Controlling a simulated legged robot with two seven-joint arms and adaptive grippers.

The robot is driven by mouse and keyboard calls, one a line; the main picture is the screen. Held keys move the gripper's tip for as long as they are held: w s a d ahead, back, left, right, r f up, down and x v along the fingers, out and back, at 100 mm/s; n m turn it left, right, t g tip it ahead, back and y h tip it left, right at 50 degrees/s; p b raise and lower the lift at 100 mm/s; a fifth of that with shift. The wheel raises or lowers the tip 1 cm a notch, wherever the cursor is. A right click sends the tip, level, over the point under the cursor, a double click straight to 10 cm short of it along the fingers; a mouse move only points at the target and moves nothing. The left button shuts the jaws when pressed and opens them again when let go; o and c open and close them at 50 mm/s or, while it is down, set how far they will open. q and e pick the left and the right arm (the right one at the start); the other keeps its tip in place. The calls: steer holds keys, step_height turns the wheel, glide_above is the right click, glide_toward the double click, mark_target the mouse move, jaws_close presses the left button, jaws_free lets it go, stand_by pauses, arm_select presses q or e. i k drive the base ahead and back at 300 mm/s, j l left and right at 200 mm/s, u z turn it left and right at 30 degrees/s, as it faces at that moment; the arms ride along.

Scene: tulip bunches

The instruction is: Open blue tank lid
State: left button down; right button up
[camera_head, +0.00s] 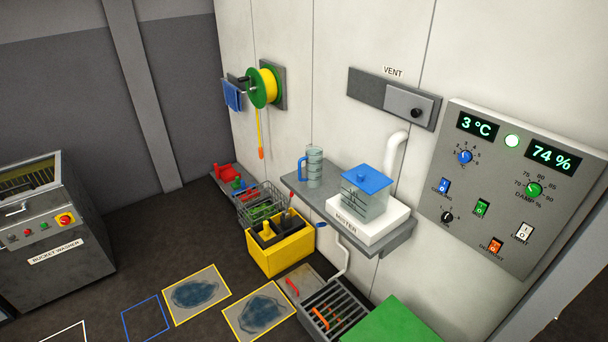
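The tank (362,203) is a clear grey container with dark level marks, standing on a white base labelled MISTER on a grey wall shelf. Its blue lid (367,179) is flat with a small raised knob and lies on top of the tank, covering it. Neither of my grippers shows in the head view.
A clear jug (314,167) with a blue handle stands left of the tank on the shelf (385,242). A white pipe (396,150) rises behind the tank. A control panel (510,195) is at right. Below are a yellow crate (280,257) and a floor grate (345,306).

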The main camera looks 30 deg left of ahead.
mark_target(368, 174)
steer(key=l+u, duration=0.25)
steer(key=u, duration=0.15)
steer(key=l+u, duration=0.35)
steer(key=i+j, duration=0.05)
steer(key=j, duration=0.05)
